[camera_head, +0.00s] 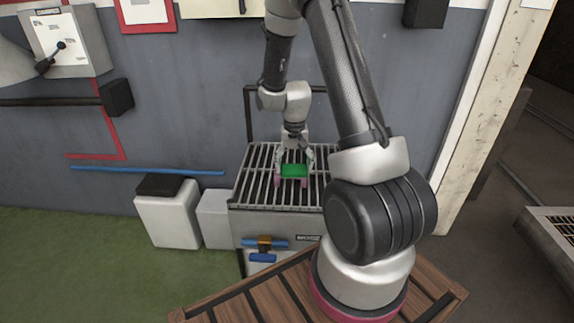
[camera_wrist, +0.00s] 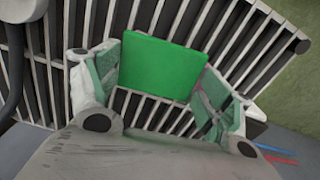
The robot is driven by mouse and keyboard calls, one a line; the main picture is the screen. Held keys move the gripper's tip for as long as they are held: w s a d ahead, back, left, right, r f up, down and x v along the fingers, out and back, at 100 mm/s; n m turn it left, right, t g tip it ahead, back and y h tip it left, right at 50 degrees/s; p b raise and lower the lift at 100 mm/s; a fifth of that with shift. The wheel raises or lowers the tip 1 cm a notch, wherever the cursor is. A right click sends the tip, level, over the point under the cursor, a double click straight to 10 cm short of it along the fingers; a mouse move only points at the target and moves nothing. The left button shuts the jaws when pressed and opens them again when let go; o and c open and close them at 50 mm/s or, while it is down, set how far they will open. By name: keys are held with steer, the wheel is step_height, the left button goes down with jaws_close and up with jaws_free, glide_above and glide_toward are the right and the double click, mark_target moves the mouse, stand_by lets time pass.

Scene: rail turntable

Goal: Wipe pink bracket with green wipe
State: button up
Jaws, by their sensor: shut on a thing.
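The green wipe (camera_head: 294,171) is between the fingers of my gripper (camera_head: 294,160), low over the slatted grate. My gripper is shut on it. In the wrist view the wipe (camera_wrist: 160,68) is a flat green square spanning the space between the two fingertips. The pink bracket (camera_head: 277,180) shows only as small pink parts at both sides of the wipe in the head view; the wipe and fingers hide the rest. I cannot tell whether the wipe touches the bracket. In the wrist view the bracket is mostly hidden.
The metal grate bench (camera_head: 250,190) stands against the grey wall, with blue-handled fittings (camera_head: 265,244) on its front. White boxes (camera_head: 168,212) stand at its left. A wooden slatted top (camera_head: 230,308) is in the foreground. Green floor (camera_head: 70,260) at the left is clear.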

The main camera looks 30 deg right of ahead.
mark_target(283, 167)
steer(key=shift+s+d, duration=0.45)
steer(key=shift+d, duration=0.1)
steer(key=shift+w+a, duration=0.7)
steer(key=shift+a, duration=0.35)
steer(key=shift+w+a, duration=0.7)
steer(key=shift+a, duration=0.3)
steer(key=shift+r, duration=0.15)
steer(key=shift+r, duration=3.95)
